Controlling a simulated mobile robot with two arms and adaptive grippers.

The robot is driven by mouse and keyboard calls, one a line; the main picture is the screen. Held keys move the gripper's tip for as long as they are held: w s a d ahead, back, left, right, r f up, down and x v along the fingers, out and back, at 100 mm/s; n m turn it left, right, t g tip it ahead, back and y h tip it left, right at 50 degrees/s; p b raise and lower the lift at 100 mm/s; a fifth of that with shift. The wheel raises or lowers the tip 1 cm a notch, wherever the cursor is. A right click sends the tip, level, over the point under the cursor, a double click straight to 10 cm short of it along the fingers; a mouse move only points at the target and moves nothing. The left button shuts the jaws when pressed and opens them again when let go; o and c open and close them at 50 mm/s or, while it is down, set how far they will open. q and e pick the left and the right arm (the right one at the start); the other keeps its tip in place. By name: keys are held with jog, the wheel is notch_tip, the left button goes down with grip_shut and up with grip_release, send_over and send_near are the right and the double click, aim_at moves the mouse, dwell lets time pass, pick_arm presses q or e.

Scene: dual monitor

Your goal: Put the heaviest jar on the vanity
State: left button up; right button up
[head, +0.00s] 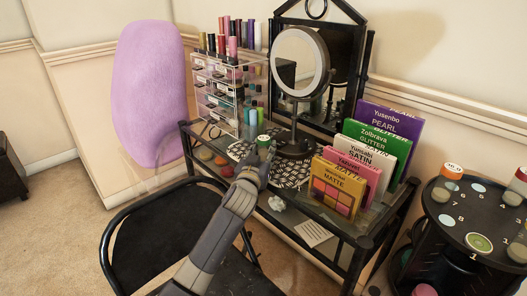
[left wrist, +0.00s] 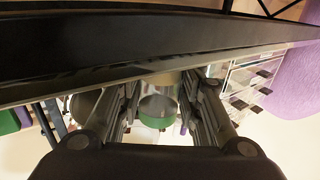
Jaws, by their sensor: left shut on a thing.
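The vanity (head: 345,240) is a black-framed glass-topped table against the wall in the head view. My left gripper (head: 262,150) is over its top, in front of the round mirror, shut on a small jar (head: 263,140) with a pale top and green side. In the left wrist view the jar (left wrist: 158,108) sits between both fingers (left wrist: 160,105), its green part showing. I cannot tell whether it touches the vanity top. My right gripper is not visible.
The round mirror (head: 297,62) stands behind my gripper. A clear drawer organizer (head: 217,98) is left of it, and colored makeup palettes (head: 360,150) stand at right. A black chair (head: 165,235) is in front of the vanity. The patterned mat lies around the mirror base.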

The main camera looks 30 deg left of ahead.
pick_arm(q)
jog(key=o, duration=1.1)
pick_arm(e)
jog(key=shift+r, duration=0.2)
pick_arm(q)
jog(key=shift+s+d, duration=0.1)
jog(key=shift+s, duration=0.2)
jog(key=p+v, duration=0.1)
jog(key=v, duration=1)
jog(key=shift+s+r, duration=0.1)
jog(key=shift+s, duration=0.15)
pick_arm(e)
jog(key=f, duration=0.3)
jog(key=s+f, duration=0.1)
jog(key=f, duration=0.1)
